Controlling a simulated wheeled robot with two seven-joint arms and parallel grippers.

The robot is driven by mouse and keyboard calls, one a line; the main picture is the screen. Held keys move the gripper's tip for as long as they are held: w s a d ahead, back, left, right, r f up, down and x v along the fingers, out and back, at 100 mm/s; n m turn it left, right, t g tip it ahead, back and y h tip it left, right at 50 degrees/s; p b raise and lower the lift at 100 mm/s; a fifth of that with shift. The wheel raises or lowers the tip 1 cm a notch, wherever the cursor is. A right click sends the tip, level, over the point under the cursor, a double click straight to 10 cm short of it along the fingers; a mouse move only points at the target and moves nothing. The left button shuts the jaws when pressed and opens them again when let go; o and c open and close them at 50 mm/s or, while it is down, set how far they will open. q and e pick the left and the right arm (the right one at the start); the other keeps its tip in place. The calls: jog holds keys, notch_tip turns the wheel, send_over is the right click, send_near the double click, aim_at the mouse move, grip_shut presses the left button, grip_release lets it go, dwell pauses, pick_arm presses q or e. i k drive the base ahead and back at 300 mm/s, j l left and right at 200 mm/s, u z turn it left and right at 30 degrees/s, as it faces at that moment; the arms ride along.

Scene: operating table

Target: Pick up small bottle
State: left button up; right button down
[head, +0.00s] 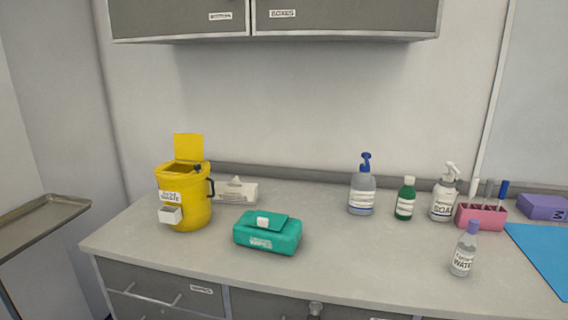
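Two small bottles stand upright on the counter in the head view, and I cannot tell which one the task means. A green bottle (405,199) with a white cap and white label stands toward the back, right of centre. A clear bottle labelled water (464,250) with a purple cap stands nearer the front edge at the right. Neither of my grippers is in view, and nothing is seen holding either bottle.
The counter (360,255) is clear at its middle front. A blue-pump bottle (362,187), a white soap bottle (444,194) and a pink pen holder (481,215) flank the green bottle. A teal wipes pack (267,235), yellow waste bin (184,190) and blue mat (545,250) also lie around.

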aim_at(467, 245)
jog(key=z, duration=1.25)
jog(key=l+u, duration=0.2)
jog(key=l, duration=1.05)
